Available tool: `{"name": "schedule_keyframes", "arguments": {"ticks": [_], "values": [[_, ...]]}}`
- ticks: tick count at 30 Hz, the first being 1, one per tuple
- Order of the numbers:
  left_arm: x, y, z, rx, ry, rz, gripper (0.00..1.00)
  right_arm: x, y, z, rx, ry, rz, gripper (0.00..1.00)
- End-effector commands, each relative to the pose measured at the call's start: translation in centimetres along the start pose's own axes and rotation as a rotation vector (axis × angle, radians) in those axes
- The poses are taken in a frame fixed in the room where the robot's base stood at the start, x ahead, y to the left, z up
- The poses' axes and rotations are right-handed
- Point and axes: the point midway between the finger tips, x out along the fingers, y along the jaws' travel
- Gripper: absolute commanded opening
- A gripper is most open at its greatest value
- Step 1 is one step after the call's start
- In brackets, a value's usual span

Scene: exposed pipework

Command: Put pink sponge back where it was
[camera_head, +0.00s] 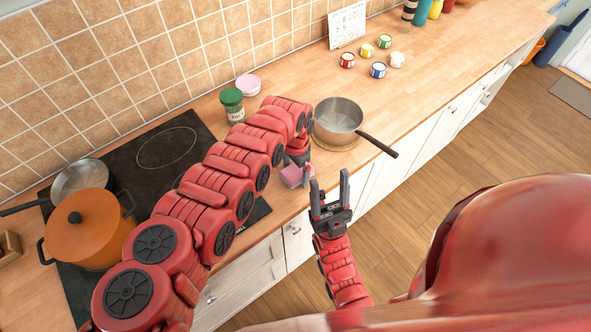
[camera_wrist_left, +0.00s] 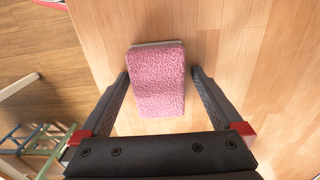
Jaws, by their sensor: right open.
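The pink sponge (camera_head: 291,177) is near the front edge of the wooden counter, below my left gripper (camera_head: 302,165). In the left wrist view, the sponge (camera_wrist_left: 158,82) lies between the two fingers of my left gripper (camera_wrist_left: 159,74), with its pink face toward the camera. The left finger is very close to the sponge, and a thin gap seems to show on the right. I cannot tell whether the fingers grip it, or whether it rests on the counter. My right gripper (camera_head: 330,188) is open and empty, in front of the counter.
A metal saucepan (camera_head: 338,118) stands on a round trivet right of my left gripper, its handle over the edge. A green-lidded jar (camera_head: 232,105) and a pink round container (camera_head: 248,84) stand behind. An orange pot (camera_head: 88,230) is on the hob. Several small cans (camera_head: 378,70) stand farther right.

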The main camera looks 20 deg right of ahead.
Motion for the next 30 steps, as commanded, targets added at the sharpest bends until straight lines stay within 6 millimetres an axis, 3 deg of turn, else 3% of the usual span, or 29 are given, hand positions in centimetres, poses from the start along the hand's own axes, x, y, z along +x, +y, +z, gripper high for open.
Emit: {"name": "schedule_keyframes", "arguments": {"ticks": [11,24,30], "values": [[-2.0,-0.1,-0.2,-0.001,0.006,0.001,1.0,0.2,0.0,0.0,0.0,0.0,0.0,0.56],[-9.3,-0.2,0.0,-0.001,0.002,-0.006,1.0,-1.8,-0.1,0.3,0.0,0.0,0.0,0.56],[-11.7,-0.1,-0.1,-0.001,0.004,-0.004,1.0,-2.4,-0.1,0.4,0.0,0.0,0.0,0.56]]}}
